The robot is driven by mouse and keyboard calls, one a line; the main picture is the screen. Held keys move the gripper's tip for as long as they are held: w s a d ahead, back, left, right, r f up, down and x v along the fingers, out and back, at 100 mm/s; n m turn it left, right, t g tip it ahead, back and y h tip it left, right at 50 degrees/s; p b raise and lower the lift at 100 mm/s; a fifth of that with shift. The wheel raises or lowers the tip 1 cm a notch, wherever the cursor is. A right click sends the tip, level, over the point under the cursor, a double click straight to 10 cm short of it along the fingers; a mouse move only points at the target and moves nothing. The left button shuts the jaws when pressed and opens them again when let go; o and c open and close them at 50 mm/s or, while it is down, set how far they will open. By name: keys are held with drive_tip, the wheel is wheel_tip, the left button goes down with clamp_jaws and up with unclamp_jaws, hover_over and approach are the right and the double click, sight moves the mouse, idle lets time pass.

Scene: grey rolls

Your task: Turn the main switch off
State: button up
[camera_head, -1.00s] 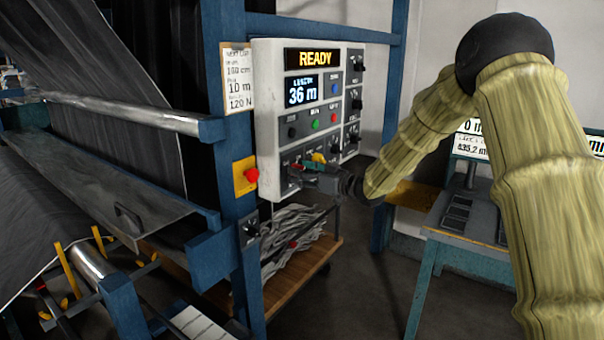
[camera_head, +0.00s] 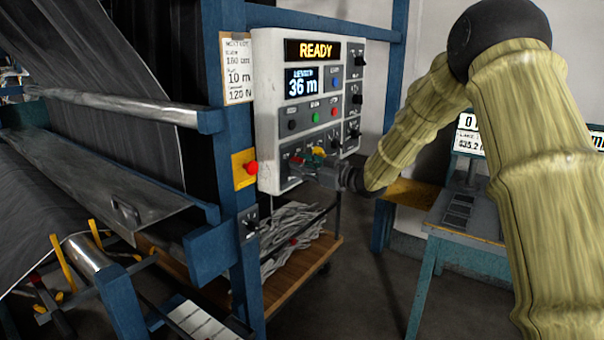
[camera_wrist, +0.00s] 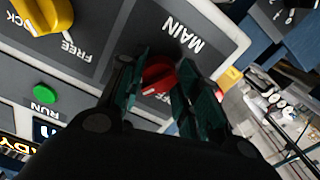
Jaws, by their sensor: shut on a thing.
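The control panel (camera_head: 268,110) is a light grey box on a blue post, with a lit READY sign at its top. The red main switch (camera_wrist: 158,76) shows in the wrist view under the label MAIN, between my two fingers. My gripper (camera_wrist: 157,85) is shut on its knob. In the head view my gripper (camera_head: 318,172) reaches the panel's bottom row from the right and largely hides the switch. The knob's exact angle is hard to tell; part of a label ending in F shows beside it.
A yellow knob (camera_wrist: 43,14) marked FREE and a green RUN button (camera_wrist: 44,94) are close by on the panel. A red button on a yellow plate (camera_head: 245,170) is on the post. A blue-green table (camera_head: 465,240) stands at the right.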

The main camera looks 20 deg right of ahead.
drive_tip(key=n+b, duration=0.4)
drive_tip(key=shift+f+n+b, duration=0.3)
drive_tip(key=shift+n+b, duration=0.1)
drive_tip(key=n+b, duration=0.3)
drive_tip(key=b, duration=0.1)
drive_tip(key=shift+n, duration=0.3)
drive_tip(key=n+b, duration=0.4)
drive_tip(key=b, duration=0.1)
drive_tip(key=shift+n+b, duration=0.35)
drive_tip(key=shift+n, duration=0.05)
drive_tip(key=shift+r+n+b, duration=0.15)
drive_tip(key=shift+n+b, duration=0.55)
drive_tip(key=shift+b, duration=0.1)
drive_tip(key=shift+r, duration=0.1)
drive_tip(key=o, duration=1)
drive_tip(key=shift+d, duration=0.1)
drive_tip(key=shift+r, duration=0.1)
drive_tip(key=shift+s, duration=0.1)
